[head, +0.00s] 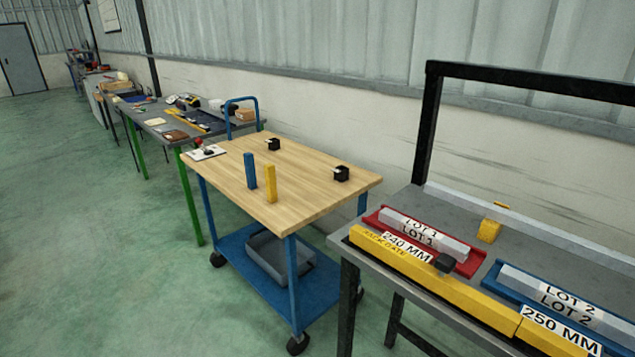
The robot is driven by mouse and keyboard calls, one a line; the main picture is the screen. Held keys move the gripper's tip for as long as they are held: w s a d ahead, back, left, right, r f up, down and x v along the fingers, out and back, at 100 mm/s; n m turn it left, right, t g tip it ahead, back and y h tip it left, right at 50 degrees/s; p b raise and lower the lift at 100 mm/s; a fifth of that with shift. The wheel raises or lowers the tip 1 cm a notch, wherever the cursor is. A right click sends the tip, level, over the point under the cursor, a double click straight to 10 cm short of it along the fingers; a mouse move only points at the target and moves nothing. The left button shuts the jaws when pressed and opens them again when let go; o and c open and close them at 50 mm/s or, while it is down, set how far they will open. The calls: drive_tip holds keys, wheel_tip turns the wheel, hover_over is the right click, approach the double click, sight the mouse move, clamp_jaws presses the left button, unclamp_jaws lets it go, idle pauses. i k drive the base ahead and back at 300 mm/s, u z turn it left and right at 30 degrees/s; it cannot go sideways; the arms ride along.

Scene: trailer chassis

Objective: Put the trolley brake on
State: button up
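The trolley has a light wooden top (300,168), blue legs and a blue lower shelf (245,262). It stands in the middle of the head view. Black castors show at its near corner (298,344) and left corner (217,259); another is mostly hidden behind the bench. A white plate (207,153) at the top's left corner carries a small dark part with a red knob (197,143). I cannot tell whether this is the brake, or how it is set. No brake pedal can be made out on the castors. My gripper is not in view.
Blue (250,170) and yellow (270,183) blocks stand upright on the trolley, with two black holders (342,173) behind. A grey bin (280,258) sits on its shelf. A bench (408,292) with labelled trays stands close right. Green floor (110,260) is clear at left.

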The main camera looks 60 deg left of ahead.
sight(200, 142)
drive_tip(key=u, duration=2.2)
